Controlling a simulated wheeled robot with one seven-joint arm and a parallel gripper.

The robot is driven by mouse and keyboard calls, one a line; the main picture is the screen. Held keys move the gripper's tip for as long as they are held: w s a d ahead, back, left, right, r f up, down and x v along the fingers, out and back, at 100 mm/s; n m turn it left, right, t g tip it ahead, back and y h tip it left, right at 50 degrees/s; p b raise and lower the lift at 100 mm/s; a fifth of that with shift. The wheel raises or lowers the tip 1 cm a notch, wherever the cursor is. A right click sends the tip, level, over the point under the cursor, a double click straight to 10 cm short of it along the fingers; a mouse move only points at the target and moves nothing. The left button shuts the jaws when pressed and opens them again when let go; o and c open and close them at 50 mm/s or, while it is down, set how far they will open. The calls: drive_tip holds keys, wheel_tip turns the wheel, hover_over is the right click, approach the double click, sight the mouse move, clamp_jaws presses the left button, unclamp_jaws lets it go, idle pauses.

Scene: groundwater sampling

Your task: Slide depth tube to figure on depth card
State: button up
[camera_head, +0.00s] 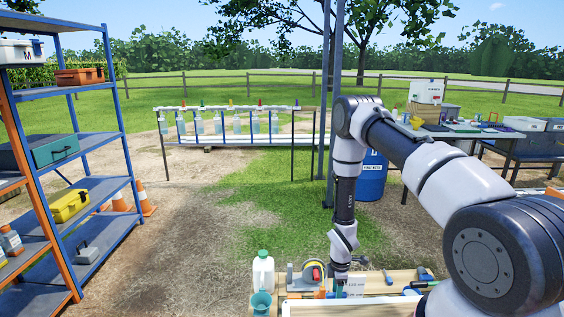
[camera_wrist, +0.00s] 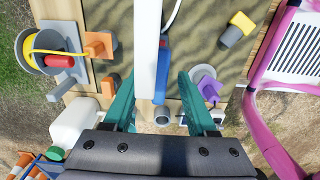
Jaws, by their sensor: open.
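My gripper (camera_wrist: 157,82) points down over a wooden board (camera_wrist: 205,60), with its two teal fingers apart. It also shows small in the head view (camera_head: 341,281). Between the fingers are a long white bar (camera_wrist: 147,40) and a blue cylindrical piece (camera_wrist: 162,78) beside it. Neither finger clearly touches them. I cannot tell for sure which of these is the depth tube. A small white card (camera_head: 355,287) stands by my gripper in the head view. It may be the depth card, but its figures are too small to read.
A reel with yellow cord (camera_wrist: 42,48), orange blocks (camera_wrist: 100,44), a purple piece (camera_wrist: 208,86) and a yellow-grey piece (camera_wrist: 236,28) surround the fingers. A pink frame (camera_wrist: 262,65) borders the right.

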clamp_jaws()
drive_tip(key=shift+r, duration=2.55)
unclamp_jaws()
wheel_tip(320, 180, up, 11)
drive_tip(key=shift+f, duration=0.1)
